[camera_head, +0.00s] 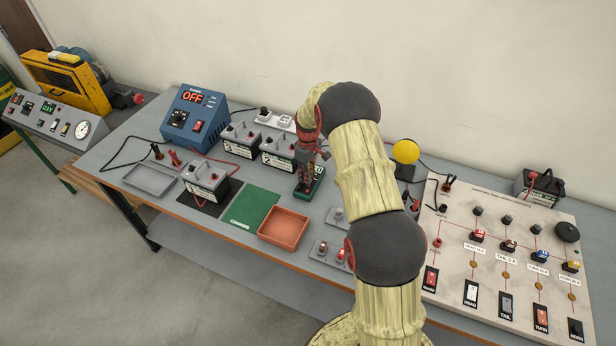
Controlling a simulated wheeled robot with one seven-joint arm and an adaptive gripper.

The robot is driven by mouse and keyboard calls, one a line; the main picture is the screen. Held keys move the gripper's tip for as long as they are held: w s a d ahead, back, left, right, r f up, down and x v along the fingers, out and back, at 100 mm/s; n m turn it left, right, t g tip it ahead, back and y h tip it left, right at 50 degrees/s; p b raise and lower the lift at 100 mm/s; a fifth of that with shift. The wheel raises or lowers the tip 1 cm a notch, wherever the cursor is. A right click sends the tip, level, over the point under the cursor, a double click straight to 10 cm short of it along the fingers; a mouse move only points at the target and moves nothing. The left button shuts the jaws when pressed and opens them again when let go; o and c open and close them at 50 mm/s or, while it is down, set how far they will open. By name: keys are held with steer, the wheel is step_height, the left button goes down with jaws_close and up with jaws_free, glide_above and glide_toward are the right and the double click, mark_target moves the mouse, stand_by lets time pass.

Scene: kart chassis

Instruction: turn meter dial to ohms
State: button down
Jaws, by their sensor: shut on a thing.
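My gripper (307,165) points down, right of the row of batteries, and reaches a small dark green device (319,184), which looks like the meter. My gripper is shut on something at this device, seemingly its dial. The fingers hide the dial, so its setting cannot be read.
A blue unit (194,113) with a red OFF display stands at the back left. Several grey batteries (206,176) stand left of my gripper. An orange tray (283,229) and a green mat (251,207) lie in front. A switch panel (455,262) fills the right, and my arm hides part of the bench.

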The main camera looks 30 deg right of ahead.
steer(key=m, duration=0.5)
steer(key=shift+m, duration=0.4)
stand_by(0.4)
steer(key=c, duration=1.6)
jaws_free()
step_height(320, 180, up, 12)
steer(key=shift+f, duration=0.1)
steer(key=shift+m, duration=0.3)
